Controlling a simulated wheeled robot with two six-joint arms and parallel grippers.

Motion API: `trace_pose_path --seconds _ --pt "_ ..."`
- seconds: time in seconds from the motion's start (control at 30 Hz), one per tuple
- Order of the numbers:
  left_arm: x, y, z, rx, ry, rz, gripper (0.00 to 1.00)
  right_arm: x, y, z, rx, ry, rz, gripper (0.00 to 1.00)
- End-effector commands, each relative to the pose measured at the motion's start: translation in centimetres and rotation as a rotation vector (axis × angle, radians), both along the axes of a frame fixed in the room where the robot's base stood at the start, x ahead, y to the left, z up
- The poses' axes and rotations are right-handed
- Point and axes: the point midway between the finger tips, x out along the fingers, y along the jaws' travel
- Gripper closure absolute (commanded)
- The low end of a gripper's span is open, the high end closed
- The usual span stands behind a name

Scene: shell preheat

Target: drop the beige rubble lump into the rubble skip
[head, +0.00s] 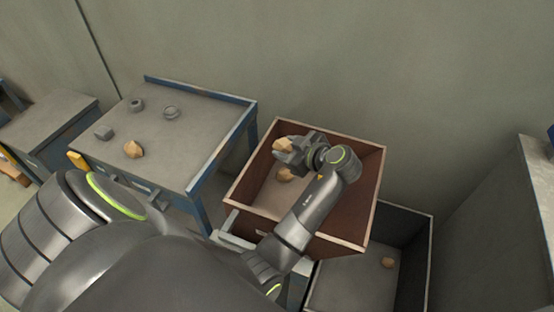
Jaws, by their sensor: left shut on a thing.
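My left gripper (290,149) is shut on a beige rubble lump (284,143). It holds the lump over the left part of a reddish-brown open-topped box (364,190), which looks like the rubble skip. A second beige lump (285,174) lies inside this box, below the held one. My left forearm and wrist cross the box and hide its middle and part of its right side. My right gripper is not in view.
A blue-edged grey table (185,150) at left carries another beige lump (133,149), a grey block (103,133) and two round grey pieces (137,104). A wall stands behind.

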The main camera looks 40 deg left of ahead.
Motion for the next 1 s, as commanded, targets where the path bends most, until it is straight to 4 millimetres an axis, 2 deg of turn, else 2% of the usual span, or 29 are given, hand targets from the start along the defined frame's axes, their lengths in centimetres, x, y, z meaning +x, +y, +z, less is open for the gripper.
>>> trace_pose_path --seconds 0.03,0.1,0.3,0.63,0.67,0.7,0.83,1.0 --pt "0.0 0.0 -1.1 0.0 0.001 0.0 0.82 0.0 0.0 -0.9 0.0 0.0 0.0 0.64" --pt "0.0 0.0 -2.0 0.0 0.001 0.0 0.82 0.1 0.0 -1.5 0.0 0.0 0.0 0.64" --pt "0.0 0.0 -3.9 0.0 0.001 0.0 0.82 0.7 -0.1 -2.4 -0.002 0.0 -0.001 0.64" --pt "0.0 0.0 -4.1 0.0 0.0 0.0 0.82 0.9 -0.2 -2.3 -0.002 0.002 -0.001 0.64" --pt "0.0 0.0 -4.1 0.0 0.0 0.0 0.53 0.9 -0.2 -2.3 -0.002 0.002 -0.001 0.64" --pt "0.0 0.0 -4.1 0.0 0.0 0.0 0.48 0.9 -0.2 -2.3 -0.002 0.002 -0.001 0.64" --pt "0.0 0.0 -4.1 0.0 0.0 0.0 0.32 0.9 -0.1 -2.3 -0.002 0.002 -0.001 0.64" --pt "0.0 0.0 -4.1 0.0 0.0 0.0 0.32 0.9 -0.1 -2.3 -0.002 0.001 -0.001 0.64"
